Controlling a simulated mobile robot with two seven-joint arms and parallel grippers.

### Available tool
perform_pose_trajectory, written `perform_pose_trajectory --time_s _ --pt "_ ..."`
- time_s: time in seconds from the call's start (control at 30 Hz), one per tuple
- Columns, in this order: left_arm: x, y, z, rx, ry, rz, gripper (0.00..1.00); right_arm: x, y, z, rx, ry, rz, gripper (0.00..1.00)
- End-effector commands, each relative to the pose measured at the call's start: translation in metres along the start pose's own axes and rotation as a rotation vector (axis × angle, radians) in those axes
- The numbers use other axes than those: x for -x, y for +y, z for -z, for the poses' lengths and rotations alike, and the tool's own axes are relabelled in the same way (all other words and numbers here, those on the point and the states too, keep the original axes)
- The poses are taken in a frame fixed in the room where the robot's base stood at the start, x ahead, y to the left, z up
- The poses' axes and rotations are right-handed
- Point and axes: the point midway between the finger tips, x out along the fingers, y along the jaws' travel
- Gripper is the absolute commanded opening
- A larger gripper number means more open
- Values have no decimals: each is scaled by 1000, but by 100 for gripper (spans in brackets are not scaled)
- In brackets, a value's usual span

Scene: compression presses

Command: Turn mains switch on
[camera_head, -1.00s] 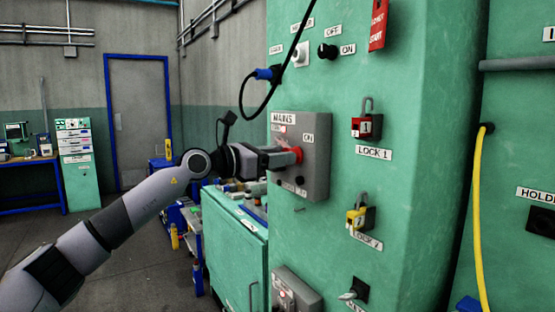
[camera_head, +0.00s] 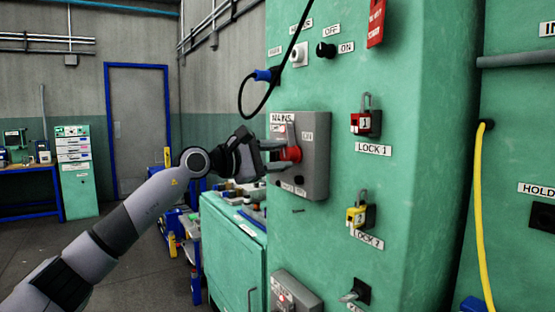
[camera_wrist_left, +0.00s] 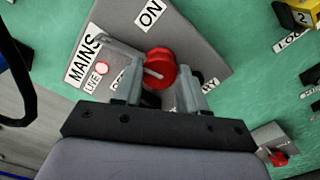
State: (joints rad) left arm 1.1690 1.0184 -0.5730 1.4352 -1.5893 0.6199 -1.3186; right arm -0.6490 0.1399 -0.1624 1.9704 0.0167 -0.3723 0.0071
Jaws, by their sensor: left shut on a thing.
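The grey mains switch box (camera_head: 318,165) is on the front of the green press cabinet, with a MAINS label and an ON label. Its red rotary knob (camera_head: 291,153) is between the fingers of my left gripper (camera_head: 277,156), which reaches it from the left. In the left wrist view the red knob (camera_wrist_left: 160,66) shows just beyond the fingertips of my left gripper (camera_wrist_left: 163,88), which is shut on it. A grey bar runs from near the knob toward the MAINS label. The knob's exact pointing is hard to tell. My right gripper is not in view.
Lock 1 (camera_head: 362,123) and the yellow Lock 2 (camera_head: 356,217) hang right of the box. A blue plug with a black cable (camera_head: 263,75) is above it. A green cabinet (camera_head: 234,245) with clutter on top stands below my arm. A yellow hose (camera_head: 478,220) hangs at right.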

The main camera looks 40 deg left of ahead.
Motion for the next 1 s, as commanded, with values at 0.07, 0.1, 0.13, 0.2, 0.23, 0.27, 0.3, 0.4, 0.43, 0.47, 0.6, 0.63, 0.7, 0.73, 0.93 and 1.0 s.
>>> perform_pose_trajectory --time_s 0.07,0.1,0.13,0.2,0.23,0.27,0.3,0.4,0.43,0.47,0.6,0.63,0.7,0.73,0.93,1.0 --pt "0 -1 0 -54 -1 -1 0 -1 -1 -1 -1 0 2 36" --pt "0 -1 0 -78 -1 -1 0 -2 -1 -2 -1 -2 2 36" --pt "0 -1 0 -95 -1 -1 0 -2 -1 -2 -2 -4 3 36" --pt "0 -1 0 -130 0 -1 0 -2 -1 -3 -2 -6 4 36" --pt "0 -1 0 -144 0 -1 0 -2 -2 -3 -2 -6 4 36" --pt "0 -1 0 -155 0 -1 0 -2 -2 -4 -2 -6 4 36" --pt "0 -1 0 -170 0 0 0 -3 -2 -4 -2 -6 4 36" --pt "0 -1 0 -198 0 0 0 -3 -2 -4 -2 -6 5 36" --pt "0 -1 0 -205 0 0 0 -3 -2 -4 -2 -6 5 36" --pt "0 -1 0 -210 0 0 0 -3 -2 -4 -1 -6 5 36" --pt "0 -1 0 -225 0 1 0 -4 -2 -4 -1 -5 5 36" --pt "0 -1 0 -227 0 1 0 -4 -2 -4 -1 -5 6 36" --pt "0 -1 0 -230 0 1 0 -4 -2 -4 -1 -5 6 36" --pt "0 -1 0 -230 0 1 0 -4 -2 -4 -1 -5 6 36" --pt "0 -1 0 -232 1 1 0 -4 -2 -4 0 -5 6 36" --pt "0 -1 0 -232 1 1 48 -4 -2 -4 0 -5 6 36"
